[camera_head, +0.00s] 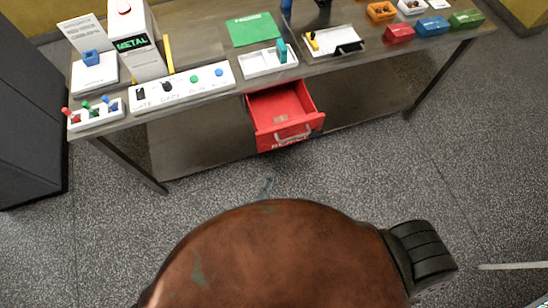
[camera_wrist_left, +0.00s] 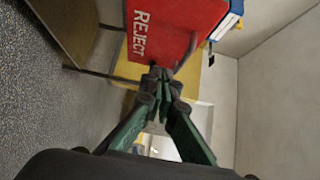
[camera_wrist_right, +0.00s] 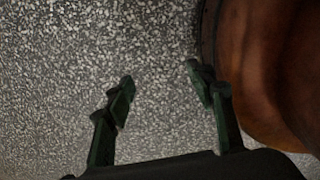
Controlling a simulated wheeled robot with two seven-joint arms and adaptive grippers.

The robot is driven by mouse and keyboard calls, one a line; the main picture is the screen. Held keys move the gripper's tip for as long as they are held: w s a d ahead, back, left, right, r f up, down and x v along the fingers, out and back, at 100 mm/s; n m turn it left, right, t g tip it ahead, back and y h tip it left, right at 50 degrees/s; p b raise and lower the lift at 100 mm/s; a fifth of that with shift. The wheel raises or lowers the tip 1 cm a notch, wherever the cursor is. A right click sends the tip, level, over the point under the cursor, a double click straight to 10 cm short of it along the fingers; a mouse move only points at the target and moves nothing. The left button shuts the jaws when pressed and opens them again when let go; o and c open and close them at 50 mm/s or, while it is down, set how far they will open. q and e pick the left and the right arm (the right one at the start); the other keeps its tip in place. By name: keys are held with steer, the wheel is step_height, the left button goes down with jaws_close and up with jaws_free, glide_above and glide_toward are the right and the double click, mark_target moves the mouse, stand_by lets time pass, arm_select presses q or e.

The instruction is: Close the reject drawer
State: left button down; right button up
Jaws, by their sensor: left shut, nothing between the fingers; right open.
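The left wrist view shows this red front (camera_wrist_left: 172,30) with the word REJECT, beyond my left gripper (camera_wrist_left: 160,74). That gripper is shut and empty, its tips pointing at the panel. In the head view, only a small part of the left gripper (camera_head: 268,186) shows, below and apart from the drawer front. My right gripper (camera_wrist_right: 162,80) is open and empty above the floor.
The metal table (camera_head: 205,105) has a lower shelf and legs beside the drawer. On top stand a switch panel (camera_head: 185,88), a white METAL unit (camera_head: 137,50), trays and coloured bins (camera_head: 432,27). Speckled floor in front of the drawer is clear.

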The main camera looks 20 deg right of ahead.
arm_select(q)
steer(key=x, duration=0.4)
steer(key=w+a+b+x, duration=0.1)
steer(key=x, duration=0.3)
steer(key=w+a+x, duration=0.1)
steer(key=x, duration=0.3)
steer(key=shift+f, duration=0.1)
arm_select(e)
steer(key=shift+s+a+f, duration=0.1)
steer(key=shift+s+f, duration=0.1)
steer(key=shift+f, duration=0.2)
steer(key=shift+s+a+f, duration=0.1)
steer(key=shift+s+f, duration=0.05)
steer(key=shift+f, duration=0.25)
steer(key=shift+d, duration=0.1)
